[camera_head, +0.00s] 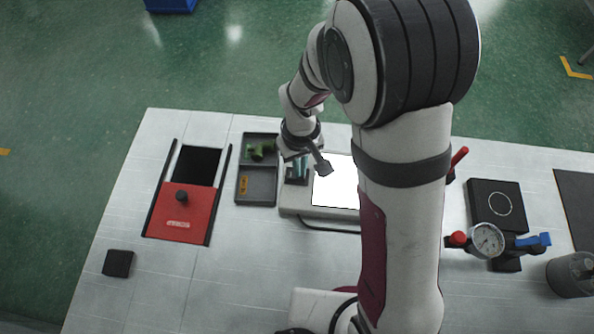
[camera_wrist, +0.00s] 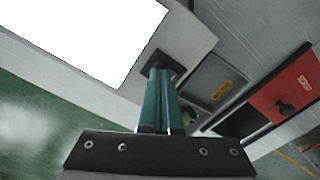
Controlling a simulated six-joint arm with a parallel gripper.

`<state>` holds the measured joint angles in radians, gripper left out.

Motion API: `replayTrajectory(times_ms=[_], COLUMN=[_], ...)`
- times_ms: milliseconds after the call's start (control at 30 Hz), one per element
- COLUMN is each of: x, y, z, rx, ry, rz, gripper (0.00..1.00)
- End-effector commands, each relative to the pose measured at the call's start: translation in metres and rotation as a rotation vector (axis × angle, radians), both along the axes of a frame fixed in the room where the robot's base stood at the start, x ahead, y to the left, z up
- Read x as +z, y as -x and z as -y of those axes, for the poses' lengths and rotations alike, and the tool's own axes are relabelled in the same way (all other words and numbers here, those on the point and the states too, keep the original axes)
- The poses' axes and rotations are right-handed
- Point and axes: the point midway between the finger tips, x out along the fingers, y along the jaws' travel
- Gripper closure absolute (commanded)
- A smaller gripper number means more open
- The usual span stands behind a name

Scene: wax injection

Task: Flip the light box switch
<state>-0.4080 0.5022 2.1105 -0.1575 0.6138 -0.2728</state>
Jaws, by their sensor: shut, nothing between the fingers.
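The light box (camera_head: 290,210) stands at the back middle of the table, partly hidden by my arm. Its panel (camera_head: 335,188) glows white. It also shows in the wrist view (camera_wrist: 195,38), with the bright panel at upper left. A dark square switch (camera_wrist: 179,64) sits on the box's border beside the panel. My gripper (camera_head: 298,176) is over that border, left of the panel in the head view. In the wrist view its teal fingers (camera_wrist: 157,74) are shut and empty, with the tips at the switch and covering part of it. I cannot tell whether they touch it.
A grey two-compartment tray (camera_head: 257,200) with green pieces and an orange piece stands just left of the light box. Further left is a red panel (camera_head: 180,215) with a black knob. A dial gauge (camera_head: 487,240) with red and blue handles stands at the right.

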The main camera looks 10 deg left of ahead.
Motion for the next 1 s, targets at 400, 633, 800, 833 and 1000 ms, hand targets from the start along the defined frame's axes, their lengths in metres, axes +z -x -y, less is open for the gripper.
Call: replayTrajectory(times_ms=[400, 633, 800, 833, 1000], x=[-0.002, 0.024, 0.043, 0.047, 0.062], y=[0.000, -0.001, 0.000, -0.001, 0.000], z=[0.000, 0.000, 0.000, 0.000, 0.000], rx=[0.000, 0.000, -0.001, 0.000, 0.000], ry=[-0.001, -0.002, -0.002, -0.002, 0.000], rz=[0.001, 0.003, 0.003, 0.003, 0.002], gripper=[1.00, 1.00, 1.00, 1.00, 1.00])
